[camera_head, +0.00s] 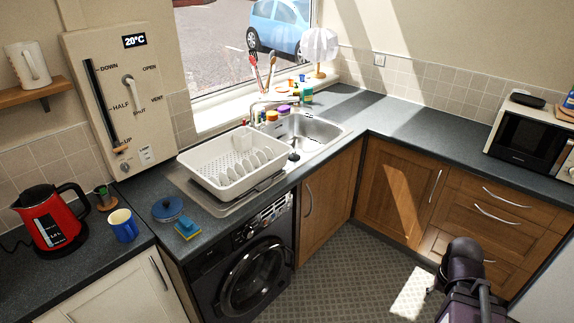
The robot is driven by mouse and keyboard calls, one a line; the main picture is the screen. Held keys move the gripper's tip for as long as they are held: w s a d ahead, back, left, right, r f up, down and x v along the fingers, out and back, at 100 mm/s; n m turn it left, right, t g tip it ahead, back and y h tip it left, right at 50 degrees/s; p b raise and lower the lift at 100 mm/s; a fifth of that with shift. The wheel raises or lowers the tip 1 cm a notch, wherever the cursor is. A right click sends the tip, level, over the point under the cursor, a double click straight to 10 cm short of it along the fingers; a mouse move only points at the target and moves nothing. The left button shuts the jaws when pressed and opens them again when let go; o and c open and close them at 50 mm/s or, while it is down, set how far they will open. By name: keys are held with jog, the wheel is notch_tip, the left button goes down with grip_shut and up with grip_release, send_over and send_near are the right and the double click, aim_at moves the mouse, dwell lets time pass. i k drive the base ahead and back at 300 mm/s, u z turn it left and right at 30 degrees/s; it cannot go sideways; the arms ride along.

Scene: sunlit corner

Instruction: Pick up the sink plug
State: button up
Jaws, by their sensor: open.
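A small dark round thing (294,156), which looks like the sink plug, lies on the steel sink's near edge, just right of the white dish rack. It is too small to make out in detail. The steel sink basin (300,128) is behind it and to its right. Part of my dark arm shows at the lower right, over the floor and well away from the sink. My gripper's fingers cannot be seen.
The white dish rack (215,175) with several plates covers the drainer. The tap (262,108), colored pots and bottles stand behind the sink. A blue pan (167,209), a sponge (188,228), a blue mug (123,225) and a red kettle (50,218) are left. The right worktop is mostly clear.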

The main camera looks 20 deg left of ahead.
aim_at(293, 157)
jog(key=z, duration=0.2)
jog(key=k, duration=0.45)
jog(key=u, duration=1.75)
jog(key=i, duration=1.25)
jog(key=u, duration=0.05)
